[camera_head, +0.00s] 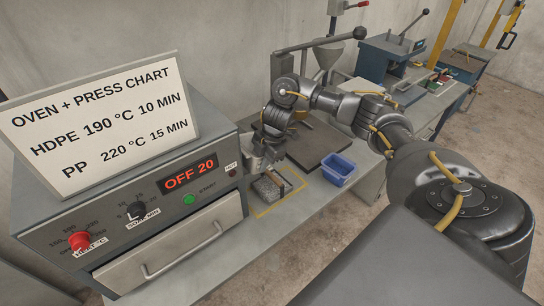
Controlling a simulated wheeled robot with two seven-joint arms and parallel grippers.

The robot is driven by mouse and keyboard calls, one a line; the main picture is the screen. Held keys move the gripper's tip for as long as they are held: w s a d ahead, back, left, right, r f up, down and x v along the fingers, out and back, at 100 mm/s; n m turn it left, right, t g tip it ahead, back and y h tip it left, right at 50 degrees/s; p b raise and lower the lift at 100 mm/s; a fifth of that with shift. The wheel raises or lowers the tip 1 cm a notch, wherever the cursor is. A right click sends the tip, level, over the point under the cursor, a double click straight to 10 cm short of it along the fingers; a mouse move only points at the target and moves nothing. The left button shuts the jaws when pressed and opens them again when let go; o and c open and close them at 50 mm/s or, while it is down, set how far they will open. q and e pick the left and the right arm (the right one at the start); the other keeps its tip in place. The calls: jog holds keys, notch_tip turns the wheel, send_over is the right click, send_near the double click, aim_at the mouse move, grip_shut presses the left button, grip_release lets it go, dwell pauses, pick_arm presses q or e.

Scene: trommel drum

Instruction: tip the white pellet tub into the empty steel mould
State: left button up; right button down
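My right gripper (262,158) hangs just right of the oven, low over the bench, at the end of the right arm that reaches in from the right. A pale grey form shows at its fingers, but I cannot tell finger from held tub, nor whether it is shut. Directly below it a grey steel mould (268,189) sits inside a yellow outline on the bench. Its top looks speckled, and the gripper partly covers it. I cannot pick out the white pellet tub for certain. My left gripper is not in view.
The oven (215,215) stands at the left, reading OFF 20, with a chart board (100,125) on top. A blue bin (338,169) stands right of the mould. A dark plate (315,145) and a lever press with a hopper (328,52) lie behind. The front bench strip is clear.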

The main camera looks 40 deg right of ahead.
jog(key=r, duration=0.2)
jog(key=r+h, duration=0.1)
jog(key=r, duration=0.1)
jog(key=r+h, duration=0.1)
jog(key=r, duration=0.1)
jog(key=shift+w+d+r+p, duration=0.1)
jog(key=shift+d+p, duration=0.2)
jog(key=shift+p, duration=0.1)
jog(key=shift+d+r, duration=0.15)
jog(key=shift+r, duration=0.2)
notch_tip(320, 180, up, 5)
dwell(0.5)
